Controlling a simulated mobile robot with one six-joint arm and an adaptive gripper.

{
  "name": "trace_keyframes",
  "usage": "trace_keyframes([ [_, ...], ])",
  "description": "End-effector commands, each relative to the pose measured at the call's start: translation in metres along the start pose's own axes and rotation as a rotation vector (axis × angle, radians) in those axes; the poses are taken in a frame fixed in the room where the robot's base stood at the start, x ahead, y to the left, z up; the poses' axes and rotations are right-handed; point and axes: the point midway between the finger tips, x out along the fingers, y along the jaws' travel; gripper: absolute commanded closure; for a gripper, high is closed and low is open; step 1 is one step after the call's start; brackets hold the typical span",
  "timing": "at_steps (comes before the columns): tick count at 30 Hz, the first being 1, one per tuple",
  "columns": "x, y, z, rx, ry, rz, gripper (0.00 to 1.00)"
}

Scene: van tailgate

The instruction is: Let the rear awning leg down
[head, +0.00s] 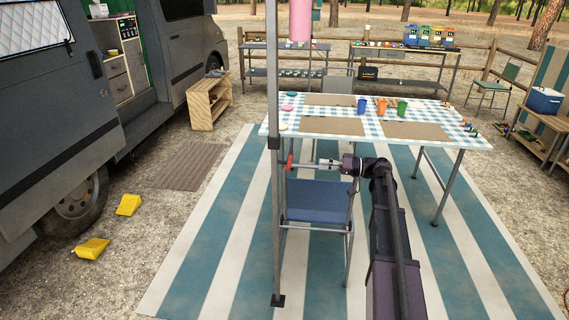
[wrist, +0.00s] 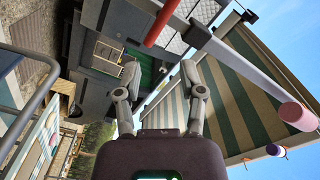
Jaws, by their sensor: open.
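The awning leg (head: 276,220) is a grey upright pole in the head view, with a dark collar (head: 274,143) partway up and a dark foot (head: 277,300) low over the striped mat. I cannot tell whether the foot touches the mat. A red handle (head: 289,168) sits beside the pole below the collar; it also shows in the wrist view (wrist: 163,22) next to the grey pole (wrist: 235,60). My gripper (wrist: 160,70) is open and empty, pointing at the pole, with the red handle beyond its fingertips. The striped awning (wrist: 245,85) spreads overhead in the wrist view.
A blue folding chair (head: 315,203) stands just below my gripper. A table with a checked cloth (head: 345,101) is behind. The van (head: 50,120) is at left, with yellow chocks (head: 128,205) near its wheel. A pink hanging item (head: 300,20) is near the pole's top. The mat's left part is clear.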

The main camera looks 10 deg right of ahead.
Motion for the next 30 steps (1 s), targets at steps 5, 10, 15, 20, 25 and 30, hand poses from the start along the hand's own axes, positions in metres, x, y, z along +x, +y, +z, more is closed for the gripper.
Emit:
trace_keyframes([
  [5, 0.016, 0.000, 0.001, 0.000, -0.001, 0.000, 0.49],
  [10, 0.039, 0.000, 0.001, 0.000, -0.002, 0.000, 0.49],
  [15, 0.065, 0.000, 0.000, 0.000, -0.002, 0.000, 0.49],
  [20, 0.089, 0.000, 0.000, 0.000, -0.001, 0.000, 0.49],
  [25, 0.111, 0.000, 0.000, 0.000, -0.001, 0.000, 0.49],
  [30, 0.126, 0.000, 0.000, 0.000, 0.000, 0.001, 0.49],
])
